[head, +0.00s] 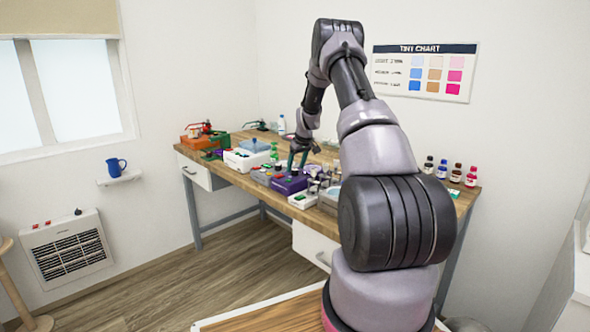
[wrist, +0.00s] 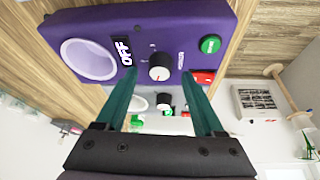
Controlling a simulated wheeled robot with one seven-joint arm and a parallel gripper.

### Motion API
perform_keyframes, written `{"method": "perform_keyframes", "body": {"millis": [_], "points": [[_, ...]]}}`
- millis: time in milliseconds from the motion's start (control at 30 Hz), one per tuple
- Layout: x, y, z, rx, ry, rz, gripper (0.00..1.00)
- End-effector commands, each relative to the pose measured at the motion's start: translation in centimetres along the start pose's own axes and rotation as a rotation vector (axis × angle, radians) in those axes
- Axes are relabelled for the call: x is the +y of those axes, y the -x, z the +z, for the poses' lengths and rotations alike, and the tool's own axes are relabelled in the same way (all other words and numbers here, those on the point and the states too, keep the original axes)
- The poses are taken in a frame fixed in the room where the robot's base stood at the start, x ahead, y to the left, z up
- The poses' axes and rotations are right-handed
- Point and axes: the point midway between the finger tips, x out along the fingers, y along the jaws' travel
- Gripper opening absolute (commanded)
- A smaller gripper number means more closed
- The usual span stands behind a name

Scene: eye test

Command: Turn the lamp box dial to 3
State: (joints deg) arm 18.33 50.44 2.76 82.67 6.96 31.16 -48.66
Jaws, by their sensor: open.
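A purple box (wrist: 205,25) fills the top of the wrist view, and it shows on the workbench in the head view (head: 289,185). It has a round white recess, a small display reading OFF (wrist: 122,51), a green button (wrist: 210,44) and a white-topped dial (wrist: 159,72) with a dark side. Small marks around the dial are too small to read, so its setting is unclear. My gripper (wrist: 160,72) has green fingers and is open and empty. In the wrist view its fingertips lie on either side of the dial, apart from it. It is above the box in the head view (head: 297,163).
A white unit with another dial (wrist: 164,102) lies close beside the purple box. The wooden workbench (head: 232,180) holds a white box (head: 243,160), orange and green items, and several bottles (head: 456,173) at the right. A tint chart hangs behind.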

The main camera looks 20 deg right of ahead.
Motion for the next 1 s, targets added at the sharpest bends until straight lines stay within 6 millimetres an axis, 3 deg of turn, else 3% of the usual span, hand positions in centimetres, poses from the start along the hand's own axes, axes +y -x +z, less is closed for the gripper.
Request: {"method": "perform_keyframes", "body": {"millis": [200, 467, 500, 667, 1000], "points": [[0.0, -1.7, 0.0, 0.001, 0.001, 0.001, 0.7], [0.0, -1.8, 0.0, 0.001, 0.0, 0.0, 0.7], [0.0, -1.8, 0.0, 0.001, 0.0, 0.0, 0.62], [0.0, -1.8, 0.0, 0.001, 0.0, 0.0, 0.01], [-0.2, -1.8, -0.1, -0.001, -0.028, 0.012, 0.0]]}}
